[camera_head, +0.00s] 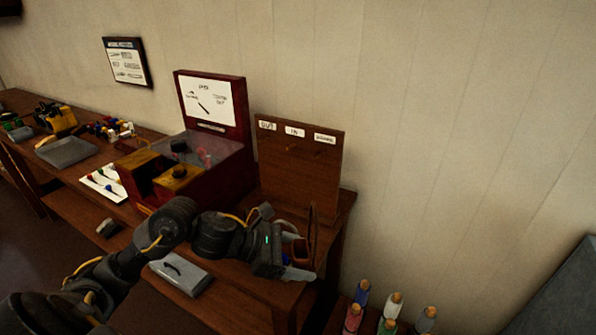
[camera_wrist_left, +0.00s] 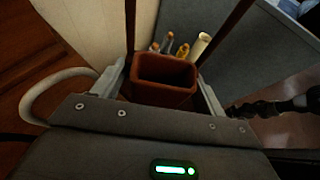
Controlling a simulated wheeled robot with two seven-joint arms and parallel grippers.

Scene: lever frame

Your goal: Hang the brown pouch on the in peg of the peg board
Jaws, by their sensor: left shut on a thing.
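The brown pouch (camera_head: 301,248) is held by my left gripper (camera_head: 292,262) in front of the right side of the peg board. In the left wrist view the open-topped pouch (camera_wrist_left: 165,75) sits between the two fingers, mouth towards the camera. Its dark strap runs upward on both sides. The wooden peg board (camera_head: 300,180) stands upright with three white labels along its top. The "IN" label (camera_head: 294,132) is the middle one, with "OUT" to its left. The pegs are dark and hard to make out. The pouch is apart from the upper board.
A red-brown cabinet (camera_head: 205,170) with a sign stands left of the board. Several coloured bottles (camera_head: 390,310) stand at lower right. The wall right of the board is bare.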

